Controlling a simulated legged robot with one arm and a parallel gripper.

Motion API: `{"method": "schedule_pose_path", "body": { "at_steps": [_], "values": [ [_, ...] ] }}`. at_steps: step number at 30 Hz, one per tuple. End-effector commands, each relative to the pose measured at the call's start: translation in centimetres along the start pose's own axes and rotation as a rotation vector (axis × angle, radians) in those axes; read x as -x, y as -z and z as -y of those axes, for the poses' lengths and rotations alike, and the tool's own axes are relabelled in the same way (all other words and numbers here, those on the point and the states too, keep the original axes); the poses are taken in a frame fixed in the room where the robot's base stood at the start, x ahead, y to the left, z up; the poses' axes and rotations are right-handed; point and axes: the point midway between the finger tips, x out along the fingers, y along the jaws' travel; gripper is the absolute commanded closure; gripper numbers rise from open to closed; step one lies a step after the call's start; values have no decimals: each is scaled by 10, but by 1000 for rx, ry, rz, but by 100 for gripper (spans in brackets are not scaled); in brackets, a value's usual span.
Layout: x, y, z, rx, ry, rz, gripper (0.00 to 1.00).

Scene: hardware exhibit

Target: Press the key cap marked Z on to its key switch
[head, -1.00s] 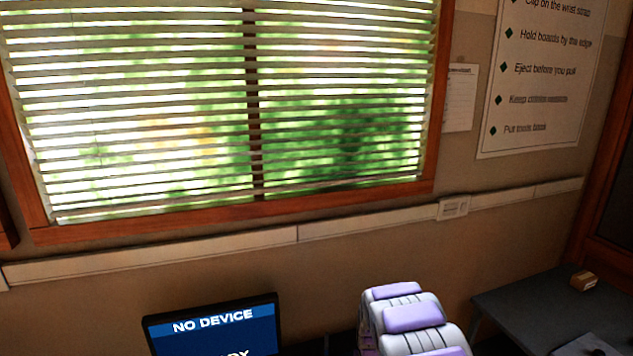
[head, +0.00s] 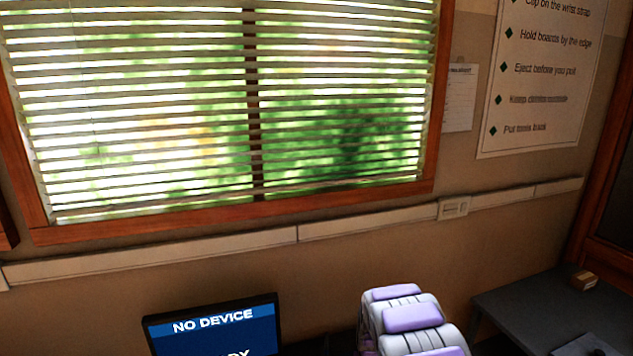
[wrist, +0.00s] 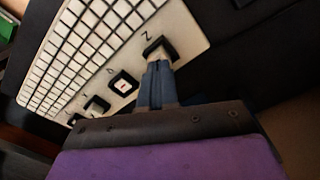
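In the wrist view a white keyboard panel (wrist: 187,27) lies at an angle, with a row of black square key places along its edge. The letter Z is printed beside the black key place (wrist: 147,49) at the upper end of the row. My gripper (wrist: 160,66) has its two blue-grey fingers side by side, with only a thin dark line between them. Its tips are at the Z place, where a pale piece shows just beyond them. The tips cover much of it, so I cannot tell whether it is the cap or how it sits.
Another key place (wrist: 123,83) holds a pale piece with a red mark. More black key places (wrist: 97,106) lie further down the row. In the head view a screen (head: 213,325) reads NO DEVICE. A grey table (head: 530,305) with a small box (head: 584,280) stands at right.

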Motion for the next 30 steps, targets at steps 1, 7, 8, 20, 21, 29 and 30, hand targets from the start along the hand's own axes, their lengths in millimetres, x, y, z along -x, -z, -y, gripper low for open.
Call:
{"method": "schedule_pose_path", "body": {
  "at_steps": [1, 7, 8, 20, 21, 29, 30],
  "values": [
    [-1, 0, 0, 0, 0, 0, 100],
    [-3, 0, 0, 0, 0, 0, 100],
    [-4, 0, 0, 0, 0, 0, 100],
    [-9, 0, 0, 0, 0, 0, 100],
    [-10, 0, 0, 0, 0, 0, 100],
    [-13, 0, 0, 0, 0, 0, 100],
    [-14, 0, 0, 0, 0, 0, 100]
  ]
}}
